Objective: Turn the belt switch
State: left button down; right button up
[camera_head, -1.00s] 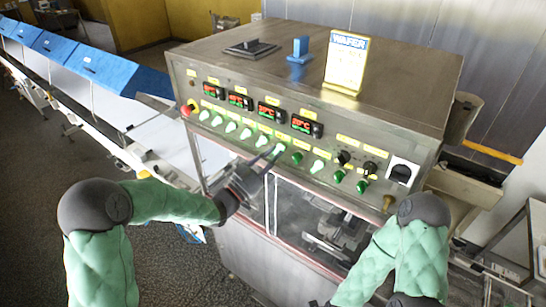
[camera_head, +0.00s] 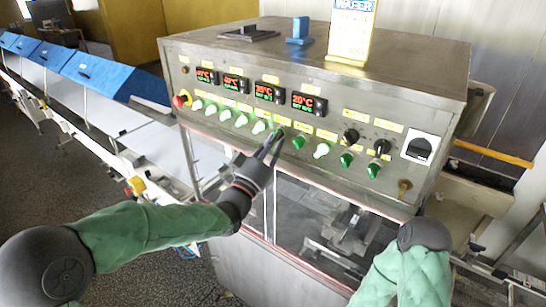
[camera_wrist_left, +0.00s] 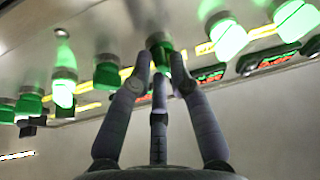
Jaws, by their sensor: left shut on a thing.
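The belt switch seems to be the green knob (camera_head: 279,132) at my left gripper's fingertips, in the row of knobs on the machine's sloping front panel. I cannot read its label. My left gripper (camera_head: 273,143) reaches up to the panel and is shut on this knob. In the left wrist view, the fingers of the left gripper (camera_wrist_left: 160,62) close around a dark green knob (camera_wrist_left: 178,66), whose body is partly hidden by them. It looks unlit, while some neighbouring knobs glow. My right gripper is out of view; only part of my right arm shows at lower right.
Lit green knobs stand close by on the left and a dark green knob (camera_head: 298,142) on the right. A red button (camera_head: 180,101) is at the panel's left end. Glass doors (camera_head: 330,225) lie below. A conveyor with blue covers (camera_head: 105,72) runs left.

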pick_arm(q)
jog(key=shift+s+d+n+t+y+b, duration=0.1)
jog(key=shift+n+t+y+b, duration=0.15)
jog(key=shift+n+y+b, duration=0.8)
jog(key=shift+d+n+t+y+b, duration=0.1)
jog(key=shift+n+t+y+b, duration=0.25)
jog(key=shift+n+b, duration=1.2)
jog(key=shift+r+n+p, duration=0.1)
jog(key=shift+n+p, duration=0.2)
jog(key=shift+n, duration=0.1)
jog(key=shift+a, duration=0.1)
jog(key=c, duration=1.1)
grip_release()
jog(key=shift+c, duration=0.2)
jog(key=v, duration=1.2)
jog(key=shift+r, duration=0.15)
